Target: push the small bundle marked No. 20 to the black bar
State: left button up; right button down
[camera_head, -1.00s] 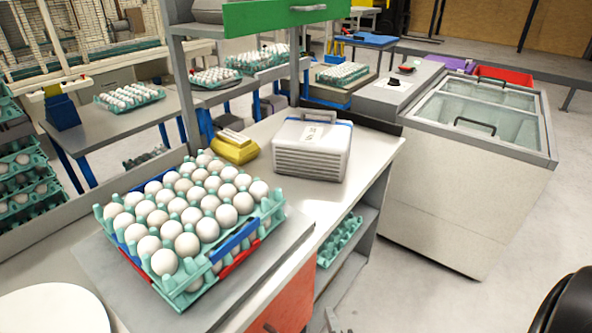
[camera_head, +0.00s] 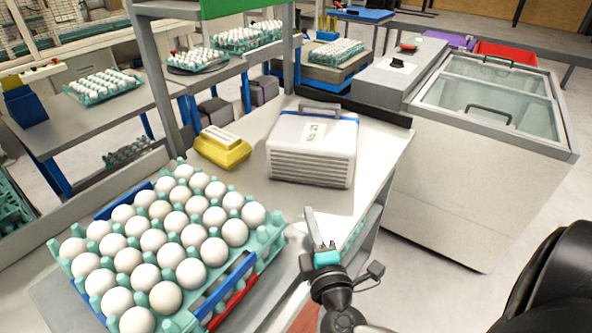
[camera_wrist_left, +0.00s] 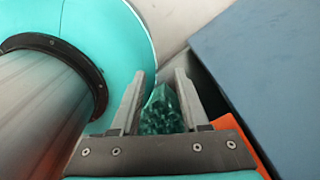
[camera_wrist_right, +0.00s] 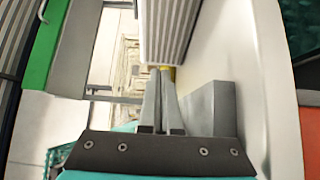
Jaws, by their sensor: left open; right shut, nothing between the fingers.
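The small bundle (camera_head: 312,155) is a white, ribbed block with a blue band, a grey handle and a paper label too small to read for sure. It stands upright on the bench behind the egg tray. The black bar (camera_head: 388,112) lies along the bench's back right, behind the bundle with a gap. My right gripper (camera_head: 314,228) is shut and empty, in front of the bundle and apart from it. In the right wrist view, the ribbed bundle (camera_wrist_right: 170,32) shows beyond the fingertips (camera_wrist_right: 160,78). My left gripper (camera_wrist_left: 158,78) is open and shows only in the left wrist view.
A full egg tray (camera_head: 262,262) fills the front left of the bench. A yellow carton (camera_head: 222,152) stands left of the bundle. The white bench top (camera_head: 382,148) is clear right of the bundle. A glass-lidded chest (camera_head: 470,170) stands beyond the right edge.

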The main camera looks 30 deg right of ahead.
send_near(294, 163)
pick_arm(q)
jog(key=shift+w+d, duration=0.15)
jog(key=shift+w, duration=0.4)
jog(key=shift+w+d, duration=0.15)
jog(key=shift+w, duration=0.4)
pick_arm(e)
jog(key=x, duration=0.6)
jog(key=shift+w, duration=0.2)
pick_arm(q)
jog(key=shift+f, duration=0.1)
